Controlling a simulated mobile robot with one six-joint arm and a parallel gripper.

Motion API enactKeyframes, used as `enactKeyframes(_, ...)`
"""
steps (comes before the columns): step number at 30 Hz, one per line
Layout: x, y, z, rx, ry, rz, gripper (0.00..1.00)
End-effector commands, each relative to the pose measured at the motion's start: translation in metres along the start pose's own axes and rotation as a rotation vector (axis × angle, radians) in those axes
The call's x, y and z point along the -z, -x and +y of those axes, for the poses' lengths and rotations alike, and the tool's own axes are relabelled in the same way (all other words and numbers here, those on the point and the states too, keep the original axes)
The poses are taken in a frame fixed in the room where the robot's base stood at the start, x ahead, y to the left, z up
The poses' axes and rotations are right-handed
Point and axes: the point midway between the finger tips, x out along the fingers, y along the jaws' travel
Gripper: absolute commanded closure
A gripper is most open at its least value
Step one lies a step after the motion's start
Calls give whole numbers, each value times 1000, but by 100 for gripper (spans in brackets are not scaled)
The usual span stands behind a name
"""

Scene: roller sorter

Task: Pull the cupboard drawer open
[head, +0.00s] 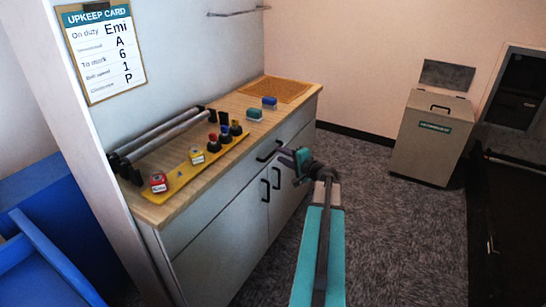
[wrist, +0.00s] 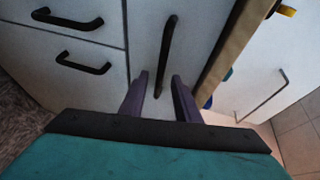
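The cupboard (head: 215,220) is white with a wooden top. Its drawer (head: 225,186) spans the strip under the top and looks flush with the front. The drawer's black bar handle (head: 268,153) also shows upright in the wrist view (wrist: 168,45). My gripper (head: 296,157) is in front of the cupboard, at the right end of the handle. In the wrist view its two dark fingers (wrist: 160,76) are apart, with the handle's lower end between them in the picture. I cannot tell whether they reach around the bar or stop short of it. Nothing is gripped.
Two door handles (head: 264,191) (head: 277,178) sit just below the drawer. The top holds a yellow tray (head: 180,177) with small items, metal rollers (head: 160,140), a green block (head: 254,114) and a blue block (head: 269,102). A bin (head: 430,138) stands right; carpet (head: 385,230) between is clear.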

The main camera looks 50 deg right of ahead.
Motion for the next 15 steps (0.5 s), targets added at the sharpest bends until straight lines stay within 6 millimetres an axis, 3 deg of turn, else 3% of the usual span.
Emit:
enactKeyframes(6,1,-22,0,0,0,0,71)
enactKeyframes(15,0,-31,0,0,0,1,71)
